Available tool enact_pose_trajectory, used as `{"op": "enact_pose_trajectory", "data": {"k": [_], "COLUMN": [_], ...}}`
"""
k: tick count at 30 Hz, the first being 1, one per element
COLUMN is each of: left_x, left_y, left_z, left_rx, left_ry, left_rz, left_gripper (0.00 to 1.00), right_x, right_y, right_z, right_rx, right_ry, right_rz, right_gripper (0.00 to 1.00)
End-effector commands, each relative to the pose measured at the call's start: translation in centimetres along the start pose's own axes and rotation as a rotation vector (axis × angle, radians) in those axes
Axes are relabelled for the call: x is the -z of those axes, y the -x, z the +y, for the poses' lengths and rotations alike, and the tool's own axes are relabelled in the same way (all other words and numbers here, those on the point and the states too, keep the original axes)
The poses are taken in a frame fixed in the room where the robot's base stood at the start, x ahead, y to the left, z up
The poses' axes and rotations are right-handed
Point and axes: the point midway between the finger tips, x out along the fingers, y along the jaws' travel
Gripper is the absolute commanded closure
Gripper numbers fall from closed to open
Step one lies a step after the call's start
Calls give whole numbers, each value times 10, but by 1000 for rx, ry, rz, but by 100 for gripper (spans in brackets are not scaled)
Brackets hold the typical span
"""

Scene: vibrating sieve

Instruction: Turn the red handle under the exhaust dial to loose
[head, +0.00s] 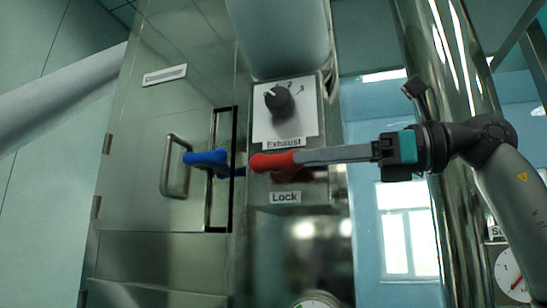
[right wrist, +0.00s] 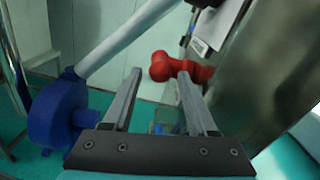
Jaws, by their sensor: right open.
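The red handle (head: 272,162) is on the steel panel below the Exhaust dial (head: 279,101) and above a label reading Lock (head: 285,197). It lies roughly sideways in the head view. My right gripper (head: 299,156) reaches in from the right, its fingertips at the handle's right end. In the right wrist view the open fingers (right wrist: 159,76) point at the red handle (right wrist: 190,68). Its knob shows just beyond the gap, and the right fingertip overlaps its lower part. I cannot tell whether they touch. My left gripper is not in view.
A cabinet door with a metal pull (head: 174,166) is further left. A shiny column (head: 445,230) stands right, behind my arm.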

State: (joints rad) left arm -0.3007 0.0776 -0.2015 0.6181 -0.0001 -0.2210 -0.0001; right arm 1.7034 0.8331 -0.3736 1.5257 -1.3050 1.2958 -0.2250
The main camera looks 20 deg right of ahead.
Motion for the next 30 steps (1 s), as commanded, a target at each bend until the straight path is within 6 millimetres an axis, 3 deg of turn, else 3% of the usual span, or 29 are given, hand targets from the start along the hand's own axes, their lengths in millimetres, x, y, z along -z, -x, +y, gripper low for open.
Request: {"op": "enact_pose_trajectory", "data": {"k": [3, 9, 22, 30], "left_x": [0, 1, 1, 2], "left_y": [5, 10, 12, 12], "left_z": [-2, -2, -3, -3], "left_rx": [2, 3, 3, 4], "left_ry": [0, 1, 2, 2], "left_rz": [0, 0, 2, 3], "left_gripper": [50, 50, 50, 50], "right_x": [-1, -1, 0, 0], "right_y": [-26, -55, -66, -66], "right_z": [1, 0, 0, 0], "right_rx": [-5, -3, 0, 0], "right_ry": [-2, -2, -2, -2], "right_rz": [1, -1, -2, -1], "right_gripper": [42, 42, 42, 70]}}
